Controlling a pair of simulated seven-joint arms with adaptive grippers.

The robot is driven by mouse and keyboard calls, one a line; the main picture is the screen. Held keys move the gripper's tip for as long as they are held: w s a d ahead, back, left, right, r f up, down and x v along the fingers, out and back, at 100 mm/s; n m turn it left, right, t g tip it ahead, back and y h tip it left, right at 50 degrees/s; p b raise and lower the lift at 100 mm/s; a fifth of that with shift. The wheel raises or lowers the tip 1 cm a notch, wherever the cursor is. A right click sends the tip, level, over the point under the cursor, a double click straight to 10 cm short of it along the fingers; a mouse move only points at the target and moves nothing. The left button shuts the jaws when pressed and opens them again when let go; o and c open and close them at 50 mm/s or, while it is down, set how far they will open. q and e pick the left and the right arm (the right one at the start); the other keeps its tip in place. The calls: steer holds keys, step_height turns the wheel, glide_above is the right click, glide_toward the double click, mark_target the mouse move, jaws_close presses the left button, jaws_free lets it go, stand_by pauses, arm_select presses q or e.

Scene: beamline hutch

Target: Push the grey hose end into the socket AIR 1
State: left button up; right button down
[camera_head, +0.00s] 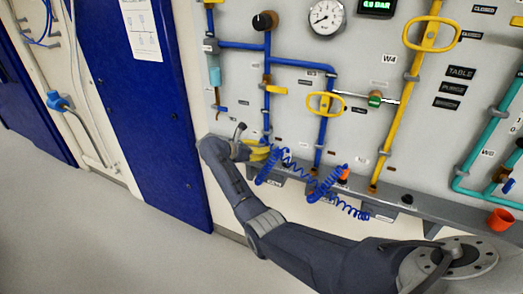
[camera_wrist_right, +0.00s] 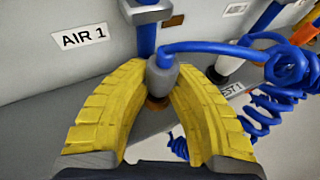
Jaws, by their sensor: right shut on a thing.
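My right gripper (camera_head: 258,152) is at the lower left of the wall panel, at the foot of a blue pipe. In the wrist view its yellow fingers (camera_wrist_right: 163,82) are closed around the grey hose end (camera_wrist_right: 162,75), from which a blue hose runs right. A brass-coloured part (camera_wrist_right: 157,102) shows directly below the hose end; I cannot tell if it is the socket or part of the hose end. The label AIR 1 (camera_wrist_right: 80,38) is left of the fingers. Seating is hidden by the fingers. My left gripper is out of view.
A coiled blue hose (camera_head: 340,203) hangs right of the gripper, before the grey ledge (camera_head: 425,205). A blue pipe (camera_wrist_right: 147,38) with a clamp stands just behind the hose end. The floor at left is clear.

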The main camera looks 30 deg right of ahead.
steer(key=shift+f, duration=0.5)
stand_by(0.8)
steer(key=shift+r, duration=0.25)
steer(key=shift+r, duration=1.4)
steer(key=shift+f, duration=0.15)
steer(key=shift+f, duration=1)
steer(key=shift+f, duration=0.25)
stand_by(1.0)
steer(key=shift+r, duration=1.45)
steer(key=shift+f, duration=0.2)
steer(key=shift+f, duration=1)
